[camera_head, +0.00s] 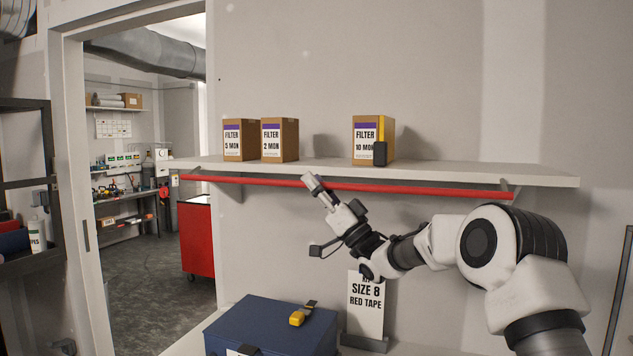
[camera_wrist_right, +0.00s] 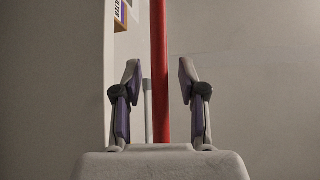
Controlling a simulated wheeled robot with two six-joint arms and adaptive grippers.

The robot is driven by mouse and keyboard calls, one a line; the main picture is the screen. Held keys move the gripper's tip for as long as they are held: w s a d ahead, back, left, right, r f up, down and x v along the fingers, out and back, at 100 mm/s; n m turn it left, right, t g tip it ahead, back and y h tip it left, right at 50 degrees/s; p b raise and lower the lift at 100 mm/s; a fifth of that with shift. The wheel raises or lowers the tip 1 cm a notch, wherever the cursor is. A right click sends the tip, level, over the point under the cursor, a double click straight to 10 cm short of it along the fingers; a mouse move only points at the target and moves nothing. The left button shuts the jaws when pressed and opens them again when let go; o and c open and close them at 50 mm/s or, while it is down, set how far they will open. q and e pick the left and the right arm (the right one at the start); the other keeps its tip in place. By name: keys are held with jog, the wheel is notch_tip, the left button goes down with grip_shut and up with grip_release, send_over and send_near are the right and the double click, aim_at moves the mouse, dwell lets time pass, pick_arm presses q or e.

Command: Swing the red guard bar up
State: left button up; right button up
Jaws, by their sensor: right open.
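The red guard bar (camera_head: 410,188) runs level along the front of the wall shelf, just below the shelf edge. My right gripper (camera_head: 309,182) is at the bar, near its middle in the head view, and covers a short piece of it. In the right wrist view the bar (camera_wrist_right: 160,75) passes upright between the two open fingers of the gripper (camera_wrist_right: 158,85). My left gripper does not show.
The shelf (camera_head: 450,172) holds filter boxes: 5 MON (camera_head: 239,140), 2 MON (camera_head: 280,140) and 10 MON (camera_head: 368,138). A doorway opens at left.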

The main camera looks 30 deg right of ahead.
jog(key=shift+w+f, duration=0.1)
grip_shut()
jog(key=shift+a, duration=0.15)
